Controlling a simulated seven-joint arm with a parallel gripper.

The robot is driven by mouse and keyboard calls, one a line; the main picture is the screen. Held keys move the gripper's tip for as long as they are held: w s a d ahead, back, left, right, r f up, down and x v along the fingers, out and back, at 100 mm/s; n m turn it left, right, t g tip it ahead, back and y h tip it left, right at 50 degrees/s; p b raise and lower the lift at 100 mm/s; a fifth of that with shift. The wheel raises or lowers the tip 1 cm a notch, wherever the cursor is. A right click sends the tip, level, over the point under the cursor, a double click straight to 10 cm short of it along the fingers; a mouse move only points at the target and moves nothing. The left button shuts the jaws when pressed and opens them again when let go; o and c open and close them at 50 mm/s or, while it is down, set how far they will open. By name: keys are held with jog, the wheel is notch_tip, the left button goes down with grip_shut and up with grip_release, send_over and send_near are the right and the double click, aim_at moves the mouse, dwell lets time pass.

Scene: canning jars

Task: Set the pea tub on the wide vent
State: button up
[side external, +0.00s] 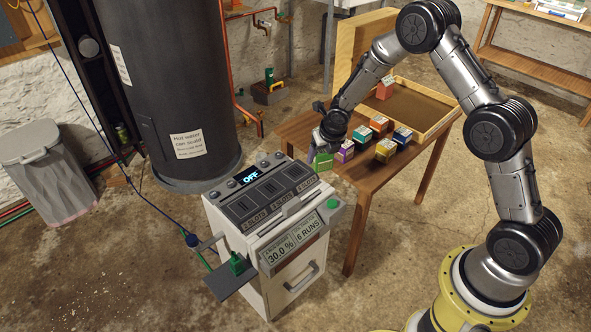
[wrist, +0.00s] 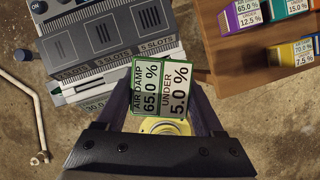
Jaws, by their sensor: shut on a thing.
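My gripper (side external: 326,150) is shut on a green-edged box (side external: 322,162), held in the air between the white cabinet and the wooden table. In the wrist view, the box (wrist: 162,88) sits between my gripper's fingers (wrist: 163,104); its white faces read "AIR DAMP 65.0 %" and "UNDER 5.0 %". No label naming peas is readable. The white cabinet (side external: 285,262) has dark slotted vents in a row on top: left (side external: 240,209), middle (side external: 270,190) and right (side external: 297,172).
A red-orange box (side external: 385,88) is at the wooden tray (side external: 440,92). The cabinet has an OFF display, a green button (side external: 333,204) and a side shelf (side external: 222,284).

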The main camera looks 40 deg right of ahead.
jog(key=w+f, duration=0.2)
jog(key=w, duration=0.2)
jog(key=w+d+f, duration=0.1)
jog(key=w+f, duration=0.2)
jog(key=w, duration=0.1)
jog(key=w+d+f, duration=0.1)
jog(key=w+f, duration=0.2)
jog(key=w, duration=0.1)
jog(key=shift+w+f, duration=0.15)
jog(key=shift+f, duration=0.1)
jog(key=shift+w+d+f, duration=0.15)
jog(key=shift+w+f, duration=0.3)
jog(key=shift+f, duration=1.65)
jog(key=shift+f, duration=0.2)
jog(key=o, duration=1.4)
jog(key=shift+r, duration=0.15)
